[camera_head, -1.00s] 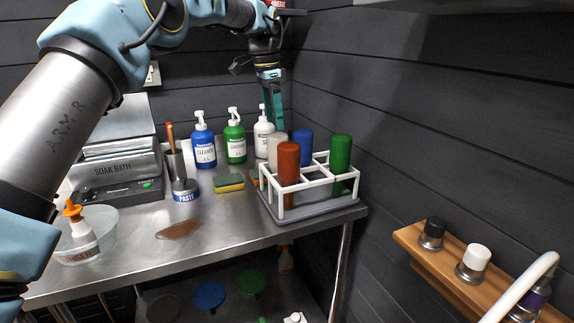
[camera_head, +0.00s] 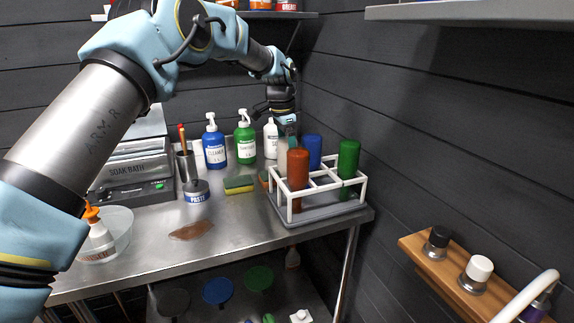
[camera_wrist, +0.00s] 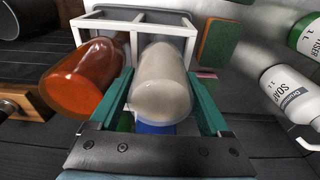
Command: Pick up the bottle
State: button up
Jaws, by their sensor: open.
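A white rack (camera_head: 322,183) on the steel table holds several bottles: an orange-brown one (camera_head: 298,170), a blue one (camera_head: 312,150) and a green one (camera_head: 348,160). A pale grey-beige bottle (camera_wrist: 162,85) stands in a rack compartment in the wrist view, beside the orange-brown bottle (camera_wrist: 82,80). In the head view it is mostly hidden by the orange-brown bottle and my gripper. My gripper (camera_head: 287,135) is above the rack's back-left part. In the wrist view its open teal fingers (camera_wrist: 160,90) lie on either side of the pale bottle. I cannot tell whether they touch it.
Blue (camera_head: 215,147), green (camera_head: 245,145) and white (camera_head: 271,140) pump bottles stand left of the rack. A sponge (camera_head: 239,184), paste tin (camera_head: 196,191) and brown spill (camera_head: 191,230) are on the table. A wall closes the right side; a wooden shelf (camera_head: 440,264) juts out there.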

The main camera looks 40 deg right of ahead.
jog(key=c, duration=1.3)
